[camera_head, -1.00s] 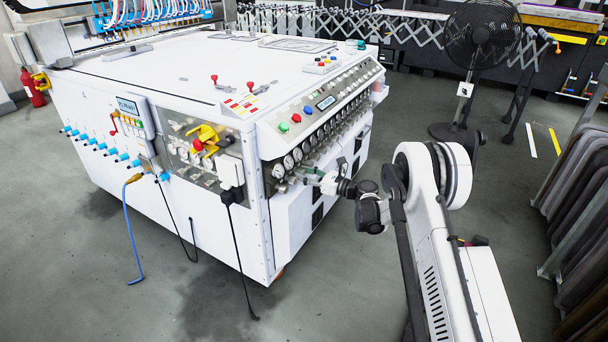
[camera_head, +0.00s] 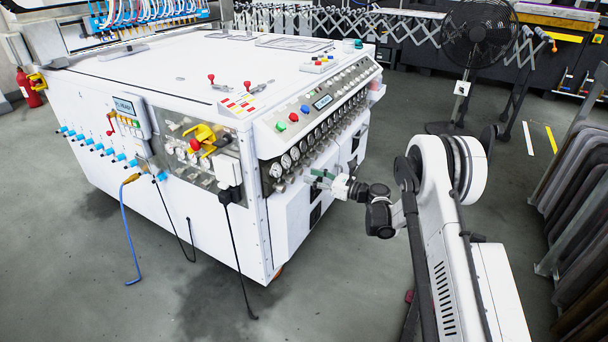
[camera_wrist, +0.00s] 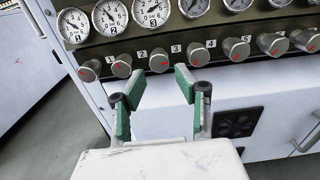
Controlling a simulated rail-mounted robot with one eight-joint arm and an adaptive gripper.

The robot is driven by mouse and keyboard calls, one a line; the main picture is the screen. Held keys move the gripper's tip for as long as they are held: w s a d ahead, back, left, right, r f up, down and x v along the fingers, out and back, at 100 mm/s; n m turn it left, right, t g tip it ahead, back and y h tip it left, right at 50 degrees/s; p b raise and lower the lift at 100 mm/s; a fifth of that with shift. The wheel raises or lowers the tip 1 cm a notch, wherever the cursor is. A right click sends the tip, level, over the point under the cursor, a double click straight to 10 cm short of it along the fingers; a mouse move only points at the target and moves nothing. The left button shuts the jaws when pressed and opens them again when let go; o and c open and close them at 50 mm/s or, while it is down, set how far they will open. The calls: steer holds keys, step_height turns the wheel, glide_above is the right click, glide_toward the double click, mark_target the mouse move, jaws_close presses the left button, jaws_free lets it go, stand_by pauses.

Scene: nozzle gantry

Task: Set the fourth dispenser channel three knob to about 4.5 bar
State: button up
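The row of metal knobs with red marks runs along the panel in the wrist view. White number labels 1 to 6 sit among them. One knob (camera_wrist: 159,61), between labels 2 and 3, lies just beyond the gap between my fingertips. The knob (camera_wrist: 197,55) between labels 3 and 4 is just past the right finger. My gripper (camera_wrist: 157,80) is open, with green pads apart and nothing between them. It also shows in the head view (camera_head: 314,178), in front of the panel's lower edge. I cannot tell which knob is the fourth dispenser's channel three.
Round pressure gauges (camera_wrist: 152,11) line the panel above the knobs; the upper ones are cut off. The white machine (camera_head: 200,75) carries buttons and a display (camera_head: 323,101). A fan (camera_head: 478,35) stands behind.

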steer(key=v, duration=0.7)
steer(key=shift+d, duration=0.2)
steer(key=shift+s+r, duration=0.1)
steer(key=shift+r, duration=0.05)
steer(key=s+r+n+g+h, duration=0.1)
steer(key=s+r+n+h, duration=0.35)
steer(key=r, duration=0.85)
steer(key=s+d+r+n+h, duration=0.3)
steer(key=s+r+n, duration=0.4)
steer(key=s, duration=0.4)
steer(key=s+d+r+n+h, duration=0.1)
steer(key=s+d+n+h, duration=0.25)
steer(key=s, duration=0.75)
steer(key=s+d+n+h, duration=0.2)
steer(key=s+d+n, duration=0.25)
steer(key=s, duration=0.65)
steer(key=s+d+r+n+h, duration=0.1)
steer(key=s+d+n+h, duration=0.25)
steer(key=s, duration=0.75)
step_height(320, 180, up, 18)
steer(key=p, duration=1.8)
steer(key=shift+w+d, duration=0.2)
steer(key=shift+d, duration=0.1)
